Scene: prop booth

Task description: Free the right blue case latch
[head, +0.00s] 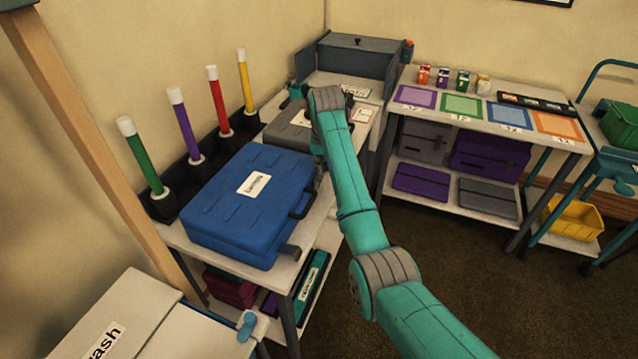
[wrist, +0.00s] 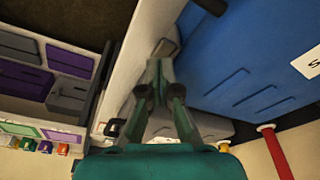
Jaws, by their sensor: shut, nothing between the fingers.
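The blue case (head: 240,205) lies closed on the white table, with a white label on its lid and a dark handle (head: 301,199) on its front side. One grey latch (head: 288,253) shows at the case's near front corner. The right latch is hidden behind my arm in the head view. In the wrist view, a grey latch-like piece (wrist: 164,47) sits beside the blue case (wrist: 235,60), just beyond my fingertips. My gripper (wrist: 160,72) is shut and empty, its tips close to that piece. I cannot tell whether they touch.
A grey case (head: 290,128) lies behind the blue one. Upright coloured tubes (head: 183,125) stand in black holders along the wall. A second table (head: 470,85) with coloured mats is at right. The floor (head: 420,240) between is clear.

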